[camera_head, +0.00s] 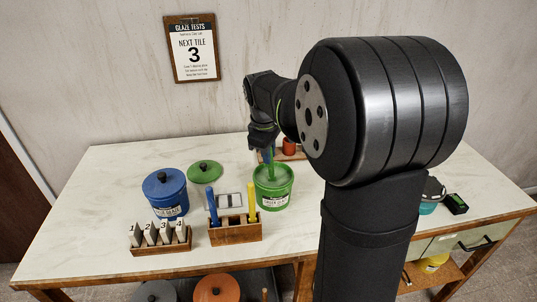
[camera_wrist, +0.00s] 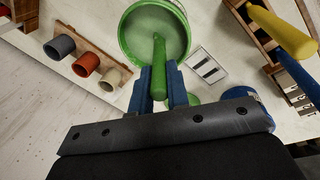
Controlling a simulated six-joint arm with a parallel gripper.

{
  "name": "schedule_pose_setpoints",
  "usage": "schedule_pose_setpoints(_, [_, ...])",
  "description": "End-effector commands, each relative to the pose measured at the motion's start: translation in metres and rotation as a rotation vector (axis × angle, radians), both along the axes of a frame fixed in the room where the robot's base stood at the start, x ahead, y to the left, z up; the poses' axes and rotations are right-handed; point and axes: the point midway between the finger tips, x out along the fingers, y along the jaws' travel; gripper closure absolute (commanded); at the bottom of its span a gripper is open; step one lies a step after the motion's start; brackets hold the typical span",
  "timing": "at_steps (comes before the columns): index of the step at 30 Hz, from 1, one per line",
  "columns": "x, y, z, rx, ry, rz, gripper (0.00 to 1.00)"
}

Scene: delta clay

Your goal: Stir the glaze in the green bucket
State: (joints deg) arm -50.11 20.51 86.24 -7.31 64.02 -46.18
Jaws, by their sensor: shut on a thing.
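The green bucket (camera_head: 272,192) stands on the table with its lid off, and a label is on its front. In the wrist view the open bucket (camera_wrist: 124,38) shows pale green glaze (camera_wrist: 150,32) inside. My gripper (camera_head: 266,146) is above the bucket. In the wrist view the blue fingers of my gripper (camera_wrist: 160,88) are shut on a green stirrer (camera_wrist: 158,68). The stirrer (camera_head: 270,165) reaches down into the bucket. Its lower end is hidden in the glaze.
A green lid (camera_head: 205,172) lies behind the lidded blue bucket (camera_head: 167,194). A wooden holder (camera_head: 235,231) with blue and yellow handles stands in front of the green bucket. Numbered tiles (camera_head: 160,236) stand front left. Several small cups (camera_wrist: 86,64) sit on a wooden rack.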

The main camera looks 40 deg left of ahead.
Motion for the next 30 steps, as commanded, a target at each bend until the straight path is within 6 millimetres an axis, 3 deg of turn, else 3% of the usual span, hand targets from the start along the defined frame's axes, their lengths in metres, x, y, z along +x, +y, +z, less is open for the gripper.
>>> schedule_pose_setpoints(30, [-0.016, -0.004, 0.081, 0.001, -0.001, 0.001, 1.0])
